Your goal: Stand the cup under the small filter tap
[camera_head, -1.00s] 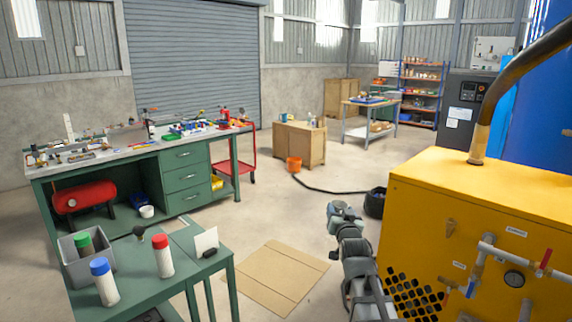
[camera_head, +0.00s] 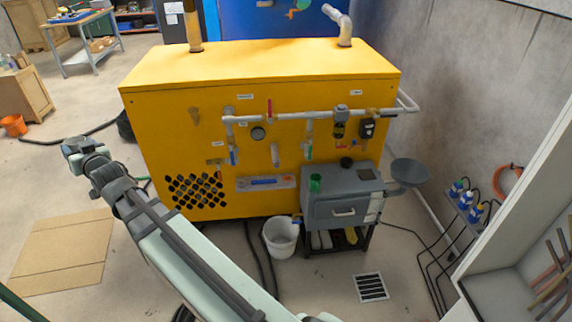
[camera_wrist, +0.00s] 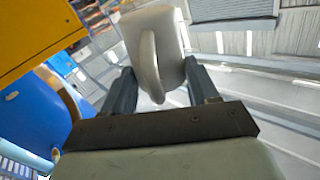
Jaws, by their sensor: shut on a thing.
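My gripper (camera_wrist: 160,68) is shut on a pale grey cup (camera_wrist: 170,30) in the wrist view. The cup's handle faces the camera, and the cup sits between the two dark fingers. In the head view my arm reaches up and left, in front of the yellow cabinet's left side; the cup cannot be made out there. A small dark filter (camera_head: 339,128) hangs from the pale pipe on the yellow cabinet (camera_head: 160,125). Small valves are near it, one with a green lever (camera_head: 309,151); which one is the filter tap is too small to tell.
A white bucket (camera_head: 280,237) stands on the floor. Hoses run across the floor. A shelf unit stands at the right.

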